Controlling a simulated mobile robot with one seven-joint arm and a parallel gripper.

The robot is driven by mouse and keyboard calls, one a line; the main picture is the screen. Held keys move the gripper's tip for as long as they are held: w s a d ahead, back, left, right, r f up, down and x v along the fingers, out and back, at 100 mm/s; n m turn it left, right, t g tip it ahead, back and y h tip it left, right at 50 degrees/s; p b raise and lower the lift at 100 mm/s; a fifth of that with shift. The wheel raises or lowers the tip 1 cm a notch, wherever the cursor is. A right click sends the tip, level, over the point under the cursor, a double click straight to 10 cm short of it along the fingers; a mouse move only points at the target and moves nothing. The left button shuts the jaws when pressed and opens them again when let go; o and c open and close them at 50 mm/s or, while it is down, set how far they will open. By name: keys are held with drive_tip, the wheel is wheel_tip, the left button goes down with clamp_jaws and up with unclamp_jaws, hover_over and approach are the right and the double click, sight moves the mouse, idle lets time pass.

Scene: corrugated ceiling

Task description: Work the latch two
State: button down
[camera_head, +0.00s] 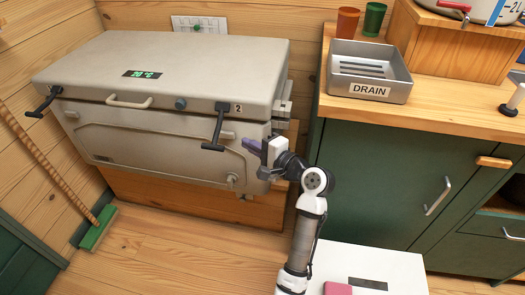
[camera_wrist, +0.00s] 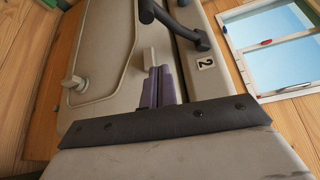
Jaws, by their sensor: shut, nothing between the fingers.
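Latch two is a black lever (camera_head: 219,125) with a crossbar grip at its lower end. It hangs down the front right of a large grey-beige chest, beside the label "2" (camera_head: 239,108). In the wrist view the black lever (camera_wrist: 182,28) is at the top, with its label (camera_wrist: 205,64) to the right. My gripper (camera_head: 250,144) is at the chest's front right corner, right of and slightly below the lever, apart from it. Its purple fingers (camera_wrist: 158,82) are shut and empty, pointing toward the chest front.
The chest (camera_head: 180,65) has a second black lever (camera_head: 43,102) at left, a middle handle (camera_head: 129,101) and a green display (camera_head: 142,74). A green counter (camera_head: 380,170) with a drain tray (camera_head: 368,88) stands at right. A broom (camera_head: 100,228) leans at left. Floor before the chest is clear.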

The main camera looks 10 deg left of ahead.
sight(218, 127)
drive_tip(key=shift+s+a+r+p, duration=0.1)
drive_tip(key=shift+s+a, duration=0.25)
drive_tip(key=shift+a, duration=0.25)
drive_tip(key=shift+s+a+r+p, duration=0.15)
drive_tip(key=shift+s+a, duration=0.15)
drive_tip(key=shift+a, duration=0.35)
drive_tip(key=shift+s+a+f+p, duration=0.1)
drive_tip(key=shift+s+a, duration=0.25)
drive_tip(key=shift+a, duration=0.25)
drive_tip(key=shift+r, duration=0.2)
drive_tip(key=shift+s+r+m+p, duration=0.2)
drive_tip(key=shift+m+p, duration=0.1)
drive_tip(key=shift+p, duration=0.85)
